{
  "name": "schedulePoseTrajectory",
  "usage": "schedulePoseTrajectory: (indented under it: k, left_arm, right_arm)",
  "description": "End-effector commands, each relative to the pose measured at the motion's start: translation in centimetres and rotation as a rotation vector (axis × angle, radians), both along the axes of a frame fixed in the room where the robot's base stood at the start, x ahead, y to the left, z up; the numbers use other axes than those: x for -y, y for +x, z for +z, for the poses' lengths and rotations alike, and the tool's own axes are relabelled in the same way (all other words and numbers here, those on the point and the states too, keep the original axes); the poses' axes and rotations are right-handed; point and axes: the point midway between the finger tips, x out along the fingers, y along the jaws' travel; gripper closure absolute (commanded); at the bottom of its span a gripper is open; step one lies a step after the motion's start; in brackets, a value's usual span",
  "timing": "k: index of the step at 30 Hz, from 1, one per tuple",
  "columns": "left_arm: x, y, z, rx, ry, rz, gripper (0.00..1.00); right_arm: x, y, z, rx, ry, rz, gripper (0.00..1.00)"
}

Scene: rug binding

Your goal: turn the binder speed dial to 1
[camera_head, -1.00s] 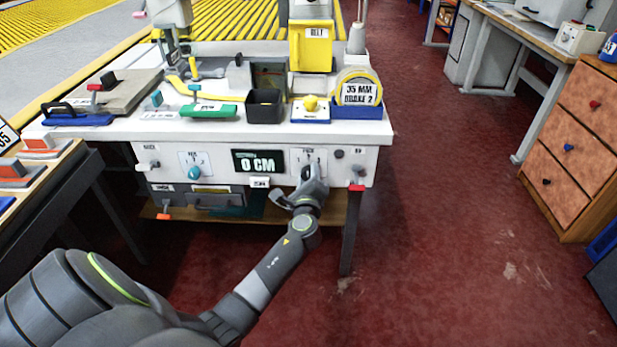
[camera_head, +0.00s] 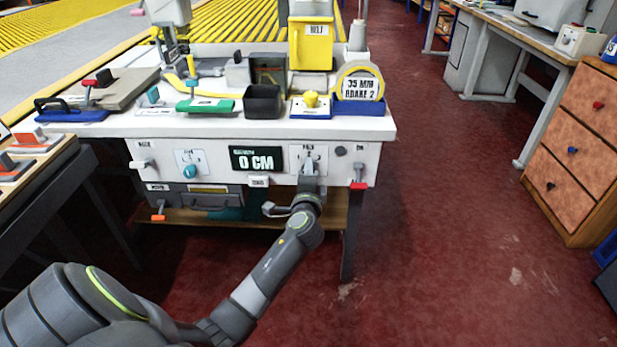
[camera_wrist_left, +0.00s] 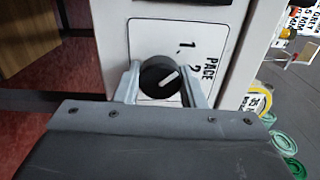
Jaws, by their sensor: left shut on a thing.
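The speed dial is a round black knob (camera_wrist_left: 157,79) with a white pointer line, on a white plate (camera_wrist_left: 148,33) marked PACE, 1 and 2, which reads sideways in the left wrist view. The pointer slants up and right there, closer to the 2 than to the 1. My left gripper (camera_wrist_left: 162,84) is shut on the knob, one finger on each side. In the head view my left gripper (camera_head: 310,164) reaches the right part of the white binder front (camera_head: 220,160) and hides the knob. My right gripper is not in view.
A display reading 0 CM (camera_head: 257,160) sits left of the dial. A second dial with a teal knob (camera_head: 190,171) is farther left. A red-handled lever (camera_head: 358,178) is close on the right. A dark grey drawer (camera_head: 205,197) is below. Red floor is clear to the right.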

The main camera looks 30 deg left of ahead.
Motion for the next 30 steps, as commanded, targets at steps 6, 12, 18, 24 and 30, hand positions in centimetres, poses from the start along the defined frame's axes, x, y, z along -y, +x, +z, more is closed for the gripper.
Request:
schedulePoseTrajectory:
  k: [6,12,18,24,30]
  left_arm:
    - [-0.01,-0.05,-0.14,0.020,-0.037,0.001,0.86]
    - [0.00,-0.05,-0.12,0.024,-0.045,0.001,0.86]
    - [0.00,-0.05,-0.13,0.024,-0.045,0.001,0.86]
    - [0.00,-0.03,-0.10,0.024,-0.044,0.000,0.42]
    - [0.00,-0.02,-0.05,0.025,-0.042,0.000,0.42]
  right_arm:
    - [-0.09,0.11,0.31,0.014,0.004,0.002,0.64]
    - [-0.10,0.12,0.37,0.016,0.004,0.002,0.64]
    - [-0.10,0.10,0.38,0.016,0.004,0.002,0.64]
    - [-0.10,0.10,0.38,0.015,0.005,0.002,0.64]
    - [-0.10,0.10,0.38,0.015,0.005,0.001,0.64]
